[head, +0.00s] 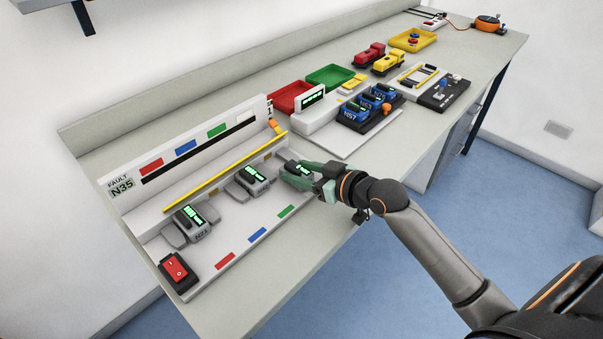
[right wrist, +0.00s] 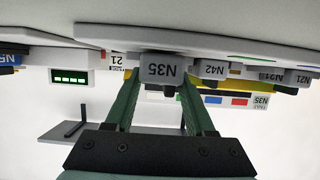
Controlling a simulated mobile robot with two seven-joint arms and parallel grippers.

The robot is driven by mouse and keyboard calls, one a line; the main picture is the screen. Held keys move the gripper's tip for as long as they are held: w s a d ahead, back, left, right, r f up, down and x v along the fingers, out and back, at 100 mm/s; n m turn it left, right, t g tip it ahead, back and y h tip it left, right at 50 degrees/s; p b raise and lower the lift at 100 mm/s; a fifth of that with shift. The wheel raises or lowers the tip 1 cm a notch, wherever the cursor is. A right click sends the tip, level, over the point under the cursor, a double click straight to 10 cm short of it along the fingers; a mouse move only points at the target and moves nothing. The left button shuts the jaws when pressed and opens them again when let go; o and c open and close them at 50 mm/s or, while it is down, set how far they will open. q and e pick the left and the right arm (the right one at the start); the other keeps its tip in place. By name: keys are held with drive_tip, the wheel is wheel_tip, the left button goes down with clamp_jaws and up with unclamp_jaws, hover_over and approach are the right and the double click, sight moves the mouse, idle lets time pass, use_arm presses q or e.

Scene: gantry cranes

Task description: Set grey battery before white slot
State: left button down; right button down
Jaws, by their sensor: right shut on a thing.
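My right gripper (head: 308,176) is shut on a grey battery (head: 297,168) with a lit green display, at the right end of the grey bench unit (head: 235,238). In the right wrist view this battery (right wrist: 162,68) reads N35 upside down, between the two green fingers (right wrist: 160,100). Two similar grey batteries, N21 (head: 192,224) and N42 (head: 254,180), sit to its left. The panel (head: 120,180) reads "FAULT N35" and has red, blue, green and white marks (head: 246,116). I cannot clearly make out a white slot; the gripper covers part of the unit's front. My left gripper is not in view.
A red rocker switch (head: 174,268) is at the unit's left end. A yellow bar (head: 226,171) runs behind the batteries. To the right are blue batteries (head: 368,103) in a dark holder, red (head: 291,96) and green (head: 330,78) trays, and toy trucks (head: 370,56).

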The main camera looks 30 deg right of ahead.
drive_tip(key=shift+f, duration=0.15)
drive_tip(key=shift+c, duration=1.2)
unclamp_jaws()
drive_tip(key=v, duration=1.2)
